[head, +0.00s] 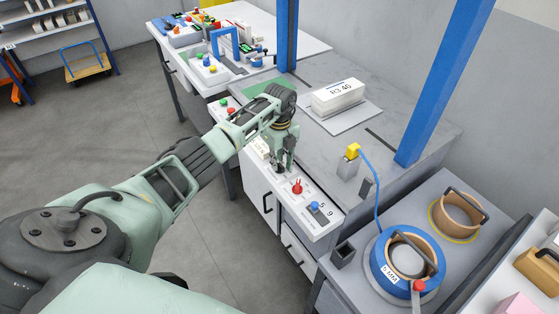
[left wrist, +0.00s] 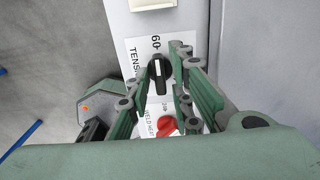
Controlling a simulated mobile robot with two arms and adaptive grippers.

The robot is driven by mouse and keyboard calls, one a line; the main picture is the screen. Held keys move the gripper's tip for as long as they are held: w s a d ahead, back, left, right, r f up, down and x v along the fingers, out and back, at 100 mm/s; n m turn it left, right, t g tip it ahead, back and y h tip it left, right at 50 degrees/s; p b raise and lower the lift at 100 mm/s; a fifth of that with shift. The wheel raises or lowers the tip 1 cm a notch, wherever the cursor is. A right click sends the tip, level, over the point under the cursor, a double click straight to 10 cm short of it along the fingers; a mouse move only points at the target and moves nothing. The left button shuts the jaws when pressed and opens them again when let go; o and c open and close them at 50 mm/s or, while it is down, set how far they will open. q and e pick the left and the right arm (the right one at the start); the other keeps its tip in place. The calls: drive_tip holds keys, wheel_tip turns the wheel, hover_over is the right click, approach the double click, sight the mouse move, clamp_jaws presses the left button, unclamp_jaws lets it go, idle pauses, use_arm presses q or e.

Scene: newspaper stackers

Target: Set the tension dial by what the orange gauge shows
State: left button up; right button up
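The tension dial (left wrist: 159,74) is a black knob with a white pointer line on a white label plate, below a printed "60". In the left wrist view its line runs nearly straight up the picture. My left gripper (left wrist: 161,58) is open, with one finger on each side of the dial; I cannot tell whether either touches it. In the head view my left gripper (head: 283,165) is over the front control strip and hides the dial. A red weld heat knob (left wrist: 166,126) is below the dial. I cannot make out an orange gauge. My right gripper is not in view.
The red knob (head: 297,187) and a blue button (head: 314,207) sit nearer on the strip. A white block (head: 338,97) marked "R3 40" lies on the grey bench. Blue posts (head: 440,85) rise from the bench. A blue strap coil (head: 378,262) stands at the right.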

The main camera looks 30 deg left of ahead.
use_arm(q)
drive_tip(key=c, duration=0.3)
clamp_jaws()
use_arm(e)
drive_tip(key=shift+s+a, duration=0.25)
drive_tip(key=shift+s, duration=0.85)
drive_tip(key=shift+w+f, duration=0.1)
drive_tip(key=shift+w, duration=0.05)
